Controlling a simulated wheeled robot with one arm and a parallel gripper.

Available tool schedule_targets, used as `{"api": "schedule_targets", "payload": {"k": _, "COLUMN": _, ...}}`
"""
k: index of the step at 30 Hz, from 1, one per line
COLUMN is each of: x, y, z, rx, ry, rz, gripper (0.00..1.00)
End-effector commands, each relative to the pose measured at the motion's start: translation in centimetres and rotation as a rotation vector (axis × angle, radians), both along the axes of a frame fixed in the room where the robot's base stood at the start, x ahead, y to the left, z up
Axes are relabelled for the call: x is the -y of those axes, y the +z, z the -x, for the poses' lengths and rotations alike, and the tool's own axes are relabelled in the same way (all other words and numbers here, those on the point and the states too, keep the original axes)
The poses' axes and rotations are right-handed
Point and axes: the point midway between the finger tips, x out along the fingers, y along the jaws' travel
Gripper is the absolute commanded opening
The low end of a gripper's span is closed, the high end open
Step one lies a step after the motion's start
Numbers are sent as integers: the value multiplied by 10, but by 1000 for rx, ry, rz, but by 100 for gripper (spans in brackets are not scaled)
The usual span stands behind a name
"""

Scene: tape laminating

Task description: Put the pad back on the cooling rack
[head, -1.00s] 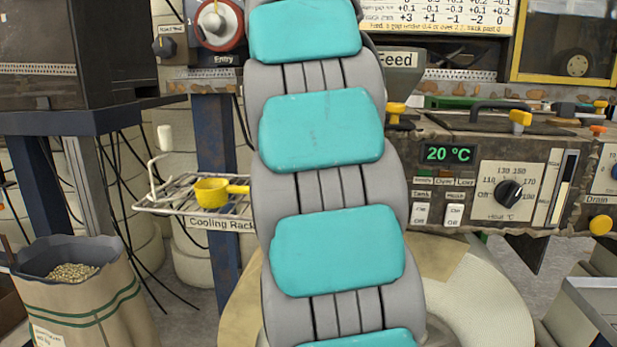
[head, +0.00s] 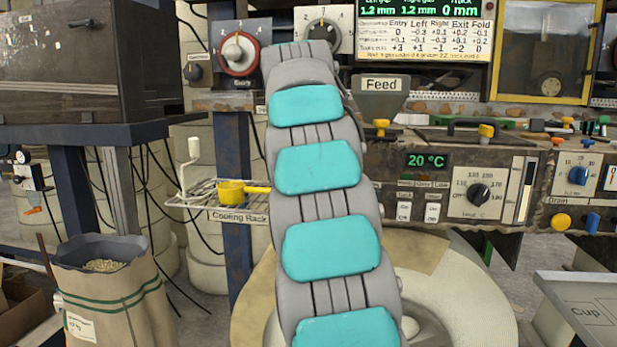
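The cooling rack (head: 211,203) is a small wire shelf with a "Cooling Rack" label, left of my arm in the head view. A yellow scoop-like thing (head: 231,192) with a handle lies on it. A white upright piece with a bent stem (head: 192,165) stands at the rack's left end; I cannot tell what it is. I cannot make out a pad. My grey arm with teal covers rises through the middle of the view. My gripper is not visible.
An open sack of pellets (head: 112,290) stands at lower left, under a dark box (head: 70,75). A machine front with a 20 °C display (head: 427,161) and knobs is behind my arm to the right.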

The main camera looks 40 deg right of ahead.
Motion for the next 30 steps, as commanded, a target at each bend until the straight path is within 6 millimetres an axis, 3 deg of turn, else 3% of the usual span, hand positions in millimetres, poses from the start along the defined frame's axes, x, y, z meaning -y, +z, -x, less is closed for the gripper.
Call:
{"api": "schedule_targets", "payload": {"k": 8, "x": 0, "y": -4, "z": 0, "rx": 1, "ry": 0, "rz": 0, "gripper": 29}}
{"api": "schedule_targets", "payload": {"k": 9, "x": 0, "y": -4, "z": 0, "rx": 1, "ry": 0, "rz": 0, "gripper": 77}}
{"api": "schedule_targets", "payload": {"k": 15, "x": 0, "y": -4, "z": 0, "rx": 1, "ry": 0, "rz": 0, "gripper": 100}}
{"api": "schedule_targets", "payload": {"k": 30, "x": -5, "y": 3, "z": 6, "rx": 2, "ry": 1, "rz": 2, "gripper": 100}}
